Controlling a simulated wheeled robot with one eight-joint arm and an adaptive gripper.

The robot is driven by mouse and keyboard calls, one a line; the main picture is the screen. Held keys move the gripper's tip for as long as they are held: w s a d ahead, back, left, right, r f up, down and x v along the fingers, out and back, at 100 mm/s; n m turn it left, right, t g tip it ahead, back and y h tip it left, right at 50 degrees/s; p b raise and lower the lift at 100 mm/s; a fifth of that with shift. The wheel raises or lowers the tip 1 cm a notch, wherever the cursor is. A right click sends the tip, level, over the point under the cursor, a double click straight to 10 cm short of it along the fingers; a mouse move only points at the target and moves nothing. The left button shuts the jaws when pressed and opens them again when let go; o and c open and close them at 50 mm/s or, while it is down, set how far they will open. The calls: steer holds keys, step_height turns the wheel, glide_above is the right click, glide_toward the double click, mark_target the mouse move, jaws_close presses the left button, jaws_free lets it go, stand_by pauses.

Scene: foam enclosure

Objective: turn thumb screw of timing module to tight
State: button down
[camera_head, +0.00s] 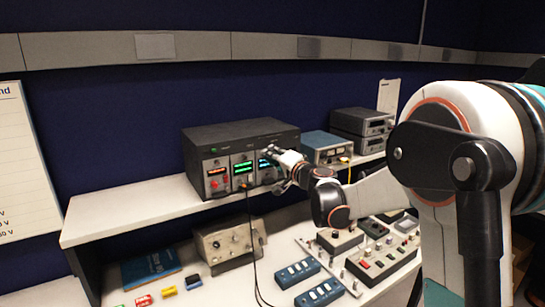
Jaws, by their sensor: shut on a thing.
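A dark instrument case (222,141) stands on the white shelf, with several modules side by side in its front. The right-hand module (264,163) has a blue display and is partly covered by my gripper; no label is readable to name it the timing module. My gripper (277,167) reaches in from the right and is up against the front of this module, shut on what seems to be its thumb screw. The screw itself is hidden by the fingers and too small to make out, so its turn angle cannot be told.
A blue-grey instrument (326,147) stands close right of the case, with stacked grey units (362,128) beyond. Dark cables (251,230) hang from the case front. Below are a beige meter (227,242), blue boxes (297,273) and a control panel (381,260). The shelf's left end (120,214) is clear.

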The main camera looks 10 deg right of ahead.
steer(key=n, duration=3.3)
steer(key=shift+b, duration=0.4)
stand_by(0.6)
steer(key=c, duration=1.5)
jaws_free()
steer(key=shift+c, duration=0.2)
steer(key=shift+s, duration=0.1)
